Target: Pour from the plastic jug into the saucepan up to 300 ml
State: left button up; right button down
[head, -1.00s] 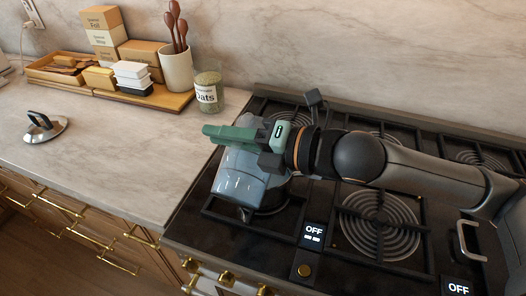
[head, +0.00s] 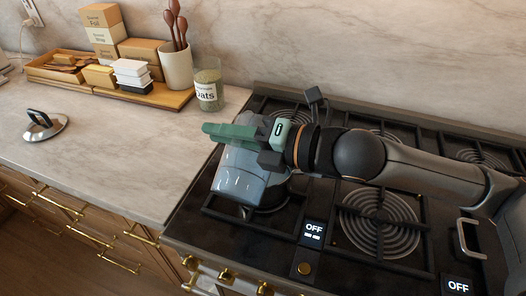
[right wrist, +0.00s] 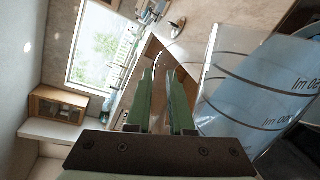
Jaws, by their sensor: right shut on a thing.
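The plastic jug (head: 238,176) is a translucent blue-grey vessel, held tilted over the front left burner of the stove. My right gripper (head: 218,131), with green fingers, is shut on the jug at its upper side. In the right wrist view the two green fingers (right wrist: 160,78) stand close together, and the jug (right wrist: 235,88) with dark ml marks fills the right side. The saucepan cannot be made out clearly; the jug and gripper cover the area above that burner. The liquid level cannot be read. My left gripper is not in view.
A pan lid (head: 46,126) lies on the counter at the left. An oats jar (head: 208,91), a utensil crock (head: 176,66) and a wooden tray (head: 178,98) with boxes stand at the back. Burner grates (head: 380,222) are free to the right. The counter's middle is clear.

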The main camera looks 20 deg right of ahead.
jog(key=shift+w+r, duration=0.1)
jog(key=shift+w+d, duration=0.15)
dwell(0.3)
dwell(0.4)
jog(key=shift+s, duration=0.2)
jog(key=shift+w+d+f+m, duration=0.25)
jog(key=shift+w+d+m, duration=0.05)
jog(key=shift+w+m, duration=0.3)
jog(key=shift+s+a+r+n, duration=0.15)
jog(key=shift+s+a+n, duration=0.25)
jog(key=shift+s+n, duration=0.2)
jog(key=shift+s+a+r+n, duration=0.15)
jog(key=shift+s+a+n, duration=0.25)
jog(key=shift+s+n, duration=0.2)
